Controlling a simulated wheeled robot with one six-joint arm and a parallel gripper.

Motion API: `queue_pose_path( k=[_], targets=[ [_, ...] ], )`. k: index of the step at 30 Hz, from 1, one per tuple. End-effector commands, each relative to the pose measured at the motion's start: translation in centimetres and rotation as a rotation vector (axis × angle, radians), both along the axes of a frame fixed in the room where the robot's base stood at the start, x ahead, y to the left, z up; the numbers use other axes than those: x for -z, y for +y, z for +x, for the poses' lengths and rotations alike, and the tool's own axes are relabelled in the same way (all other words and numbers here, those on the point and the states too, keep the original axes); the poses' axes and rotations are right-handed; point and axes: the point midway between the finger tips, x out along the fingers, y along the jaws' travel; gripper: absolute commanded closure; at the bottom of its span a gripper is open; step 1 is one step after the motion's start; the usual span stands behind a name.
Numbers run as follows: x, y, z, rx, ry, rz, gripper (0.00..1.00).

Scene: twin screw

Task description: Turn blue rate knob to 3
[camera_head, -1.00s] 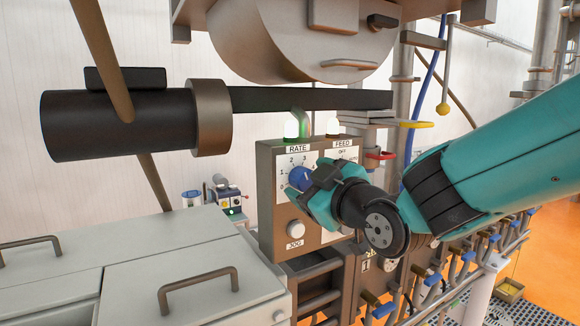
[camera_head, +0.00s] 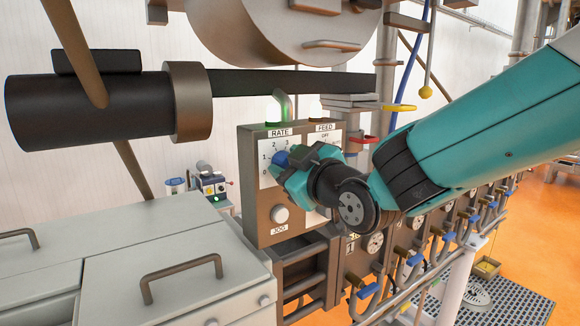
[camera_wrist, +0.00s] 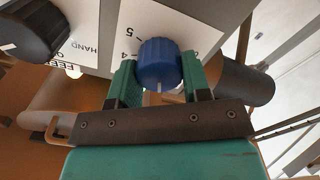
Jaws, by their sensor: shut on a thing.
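The blue rate knob (camera_head: 281,159) is on the RATE dial plate of the brown control panel (camera_head: 251,190) in the head view. It also shows large in the wrist view (camera_wrist: 158,62), between the two teal fingers. My gripper (camera_wrist: 160,80) is shut on the knob, one finger on each side. In the head view my gripper (camera_head: 292,172) covers the right part of the dial. The numbers 0, 1, 2 and 3 show there; in the wrist view 4 and 5 show. A white pointer mark is on the knob's near edge in the wrist view; the number it faces is hidden.
A black FEED knob (camera_wrist: 35,28) sits beside the rate knob in the wrist view. A white JOG button (camera_head: 280,214) is below the dial. A green lamp (camera_head: 274,112) stands on the panel top. Grey cabinets (camera_head: 180,260) with handles stand at lower left.

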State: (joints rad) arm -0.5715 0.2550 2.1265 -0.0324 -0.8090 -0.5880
Motion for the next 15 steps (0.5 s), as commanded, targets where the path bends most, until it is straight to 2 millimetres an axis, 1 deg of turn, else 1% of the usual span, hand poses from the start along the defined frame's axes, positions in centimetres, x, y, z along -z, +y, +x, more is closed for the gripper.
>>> queue_pose_path(
  k=[8, 15],
  targets=[
    [0.38, -0.04, 0.0, 0.0, 0.075, 0.122, 0.8],
    [0.36, -0.12, 0.04, -0.001, 0.187, 0.291, 0.8]
  ],
)
